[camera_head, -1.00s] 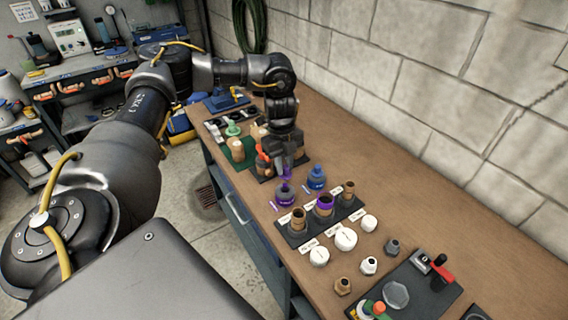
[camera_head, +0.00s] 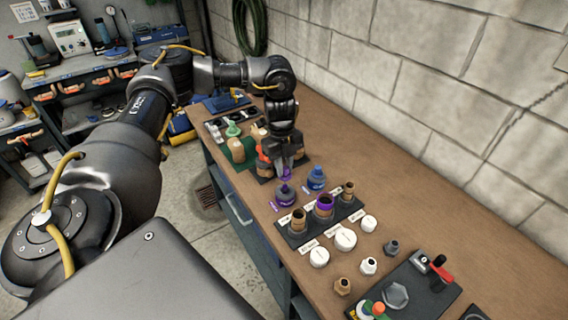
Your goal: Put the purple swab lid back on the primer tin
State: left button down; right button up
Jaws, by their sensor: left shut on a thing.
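My left gripper (camera_head: 287,168) reaches down over the bench from the far side. It is shut on the small purple swab lid (camera_head: 286,174). The lid is close above and just behind a squat tin with a purple band (camera_head: 285,196), which I take for the primer tin. Whether lid and tin touch is hard to tell at this size. A similar blue tin (camera_head: 317,178) stands just to the right of it. My right gripper is not in view.
A dark tray with brown fittings and a purple-ringed one (camera_head: 324,206) stands in front of the tins. White caps (camera_head: 345,239) and nuts lie nearer. Orange and green items stand behind the gripper. The bench along the wall (camera_head: 420,210) is clear.

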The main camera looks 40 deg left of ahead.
aim_at(284, 179)
pick_arm(q)
jog(key=shift+f, duration=0.3)
jog(key=shift+f+b, duration=0.3)
jog(key=shift+f, duration=0.25)
jog(key=shift+f, duration=0.25)
jog(key=shift+f+b, duration=0.4)
jog(key=shift+f, duration=0.35)
jog(key=shift+f, duration=0.3)
jog(key=shift+f+b, duration=0.45)
jog(key=shift+f, duration=0.3)
jog(key=shift+f, duration=0.15)
dwell(0.5)
